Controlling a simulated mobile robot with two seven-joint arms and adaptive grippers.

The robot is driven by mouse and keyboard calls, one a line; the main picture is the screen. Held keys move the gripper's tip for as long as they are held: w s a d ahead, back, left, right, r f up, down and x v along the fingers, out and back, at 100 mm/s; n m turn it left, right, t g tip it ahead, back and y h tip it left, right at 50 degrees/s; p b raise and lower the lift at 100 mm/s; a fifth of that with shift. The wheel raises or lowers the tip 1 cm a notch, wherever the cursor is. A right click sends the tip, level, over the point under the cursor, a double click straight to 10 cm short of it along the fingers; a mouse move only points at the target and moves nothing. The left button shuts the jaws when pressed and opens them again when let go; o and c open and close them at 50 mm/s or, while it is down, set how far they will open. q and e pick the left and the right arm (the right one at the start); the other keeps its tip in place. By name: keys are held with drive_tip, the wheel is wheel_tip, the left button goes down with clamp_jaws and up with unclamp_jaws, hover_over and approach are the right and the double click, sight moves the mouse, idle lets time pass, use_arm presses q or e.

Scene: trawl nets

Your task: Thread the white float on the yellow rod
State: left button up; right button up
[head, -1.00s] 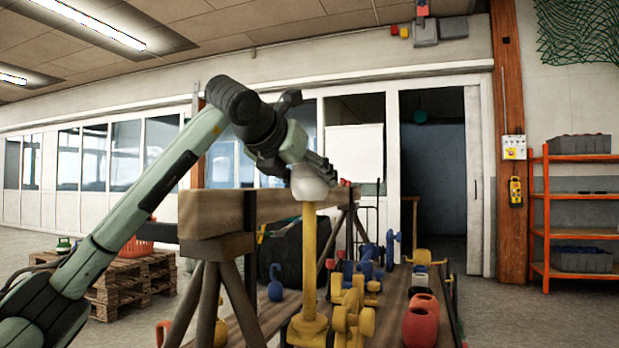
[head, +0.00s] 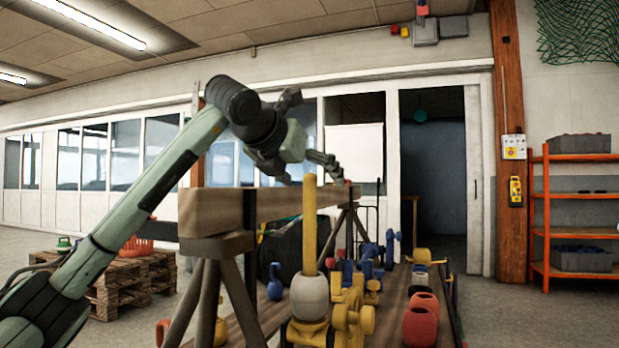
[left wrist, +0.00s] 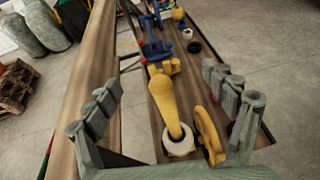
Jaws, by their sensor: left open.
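The white float (head: 310,296) sits low around the yellow rod (head: 309,225), at the rod's yellow base (head: 308,330). The rod stands upright and its top sticks out well above the float. In the left wrist view the float (left wrist: 180,147) shows as a pale ring around the rod (left wrist: 166,105). My left gripper (head: 312,170) is open and empty, at the rod's top and apart from the float. Its spread fingers show at both sides in the left wrist view (left wrist: 168,108). My right gripper is not in view.
A thick wooden beam (head: 225,213) on trestle legs runs along the left. A pallet stack (head: 120,285) stands farther left.

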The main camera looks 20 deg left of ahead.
use_arm(q)
drive_tip(key=v, duration=1.2)
drive_tip(key=shift+o, duration=0.2)
drive_tip(key=shift+f, duration=0.1)
idle(1.4)
